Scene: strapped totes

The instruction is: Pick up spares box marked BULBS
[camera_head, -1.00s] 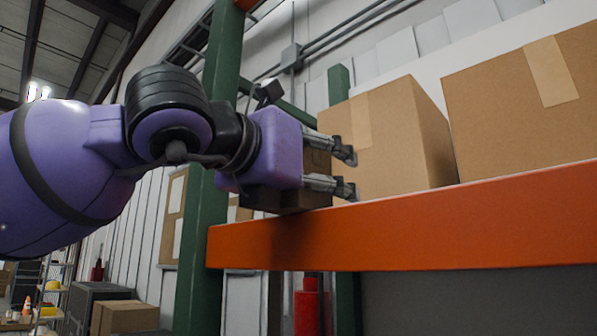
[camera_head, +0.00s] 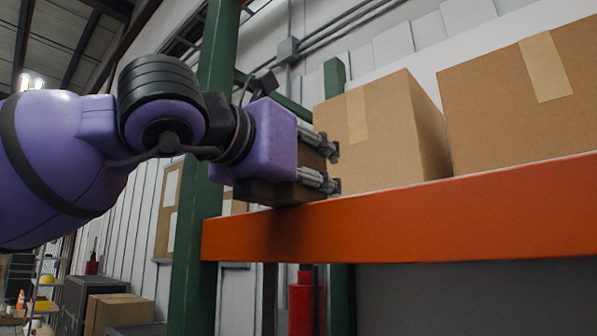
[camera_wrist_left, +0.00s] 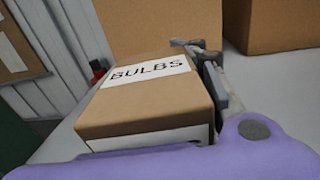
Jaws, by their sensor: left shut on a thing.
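The spares box marked BULBS (camera_wrist_left: 150,98) is a small brown carton with a white label on top, in the middle of the left wrist view. In the head view its shaded lower part (camera_head: 282,193) shows on the shelf end, mostly hidden behind my left gripper (camera_head: 332,168). The left gripper is shut on this box. One finger (camera_wrist_left: 216,85) lies along the box's right side in the wrist view; the other is not clear there. I cannot tell whether the box still touches the shelf. My right gripper is in neither view.
A larger brown box (camera_head: 385,135) stands just beyond the fingertips, with another large box (camera_head: 520,95) to its right. An orange shelf beam (camera_head: 400,215) runs below them. A green upright (camera_head: 205,200) stands close left of the gripper.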

